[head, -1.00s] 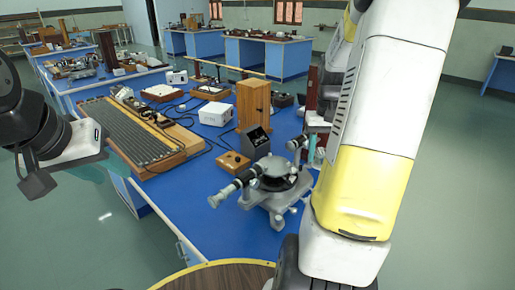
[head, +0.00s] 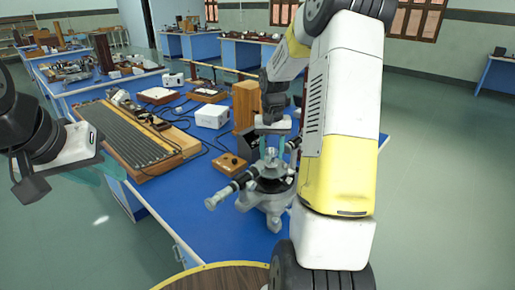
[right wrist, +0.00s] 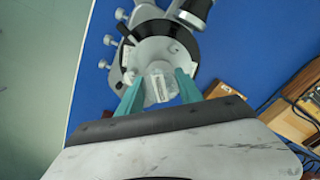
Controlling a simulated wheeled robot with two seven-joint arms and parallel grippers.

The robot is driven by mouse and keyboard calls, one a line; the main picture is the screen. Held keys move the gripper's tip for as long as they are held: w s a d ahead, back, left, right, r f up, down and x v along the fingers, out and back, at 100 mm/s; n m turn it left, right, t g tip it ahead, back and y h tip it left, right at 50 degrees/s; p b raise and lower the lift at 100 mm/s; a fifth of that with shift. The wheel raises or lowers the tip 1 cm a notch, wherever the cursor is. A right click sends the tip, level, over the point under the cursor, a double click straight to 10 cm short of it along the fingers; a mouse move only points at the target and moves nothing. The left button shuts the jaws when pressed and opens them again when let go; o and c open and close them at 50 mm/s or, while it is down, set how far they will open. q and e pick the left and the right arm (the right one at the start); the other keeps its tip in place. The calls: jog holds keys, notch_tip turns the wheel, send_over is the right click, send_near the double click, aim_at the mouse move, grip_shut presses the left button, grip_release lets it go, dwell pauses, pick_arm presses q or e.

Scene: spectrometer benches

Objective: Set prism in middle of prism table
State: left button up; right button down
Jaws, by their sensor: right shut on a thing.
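The prism (right wrist: 157,89), a small clear-white block, sits between the teal fingertips of my right gripper (right wrist: 158,92) in the right wrist view. My right gripper is shut on it. The round pale prism table (right wrist: 160,52) shows just beyond and beneath the prism; I cannot tell whether they touch. In the head view my right gripper (head: 270,150) points down over the middle of the spectrometer (head: 266,190), and the prism is hard to make out there. My left gripper (head: 88,174) is empty-looking at the left, away from the bench top; its finger gap is not clear.
Spectrometer telescope tubes (head: 222,194) stick out toward the front left. A small wooden box (head: 231,165), a wooden cabinet (head: 247,106) and a white box (head: 212,115) stand behind. A long ribbed board (head: 125,135) lies left. Blue bench top is clear at front left.

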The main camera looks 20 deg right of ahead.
jog(key=shift+f, duration=0.35)
jog(key=c, duration=0.8)
grip_release()
jog(key=shift+f, duration=0.15)
